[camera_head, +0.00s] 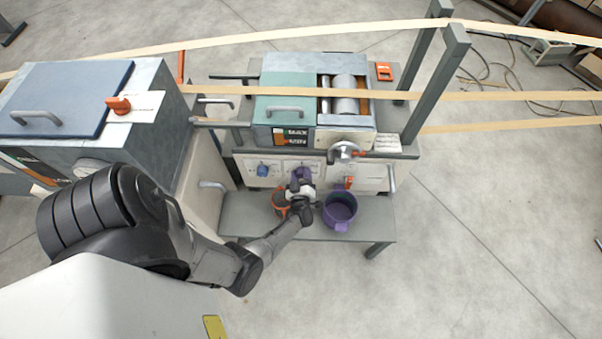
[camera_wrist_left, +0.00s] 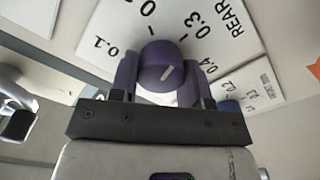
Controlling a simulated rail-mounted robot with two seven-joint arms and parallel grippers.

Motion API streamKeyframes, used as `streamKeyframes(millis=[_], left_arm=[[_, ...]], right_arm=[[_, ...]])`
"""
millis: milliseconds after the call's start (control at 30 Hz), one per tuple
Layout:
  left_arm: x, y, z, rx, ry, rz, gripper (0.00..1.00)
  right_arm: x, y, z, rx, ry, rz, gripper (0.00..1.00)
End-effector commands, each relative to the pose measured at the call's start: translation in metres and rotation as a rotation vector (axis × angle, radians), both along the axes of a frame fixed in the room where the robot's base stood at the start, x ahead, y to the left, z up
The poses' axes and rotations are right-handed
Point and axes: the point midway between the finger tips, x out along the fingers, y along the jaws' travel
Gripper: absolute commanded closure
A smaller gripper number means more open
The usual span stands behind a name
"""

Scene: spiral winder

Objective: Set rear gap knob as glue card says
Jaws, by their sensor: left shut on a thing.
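The rear gap knob (camera_wrist_left: 158,62) is purple with a white pointer line, on a white dial plate (camera_wrist_left: 222,38) marked REAR. Labels 0.1, 0.3 and 0.4 read clearly; the one between 0.1 and 0.3 is cut off. The pointer slants up and right, roughly toward the 0.3 side; the exact setting is unclear. My left gripper (camera_wrist_left: 160,88) is shut on the knob, one finger on each side. In the head view the left gripper (camera_head: 301,186) reaches the machine's front panel at the knob (camera_head: 302,172). No glue card text is legible. My right gripper is not in view.
A blue knob (camera_head: 263,169) sits left of the gripped one. An orange pot (camera_head: 281,203) and a purple pot (camera_head: 340,210) stand on the shelf (camera_head: 240,222) below. A handwheel (camera_head: 345,151) and red lever (camera_head: 349,182) are to the right.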

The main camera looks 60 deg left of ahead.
Motion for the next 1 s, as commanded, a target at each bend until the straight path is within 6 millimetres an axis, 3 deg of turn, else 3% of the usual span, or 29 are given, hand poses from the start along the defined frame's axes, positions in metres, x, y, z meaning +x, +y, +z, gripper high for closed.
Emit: streamKeyframes(millis=[400,1000], left_arm=[[0.0009,-0.0004,0.0010,0.119,0.209,0.000,0.80],[0.0009,-0.0005,0.0002,0.151,0.266,0.001,0.80]], right_arm=[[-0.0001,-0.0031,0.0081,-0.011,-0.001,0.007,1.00],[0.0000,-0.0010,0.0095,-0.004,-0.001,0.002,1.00]])
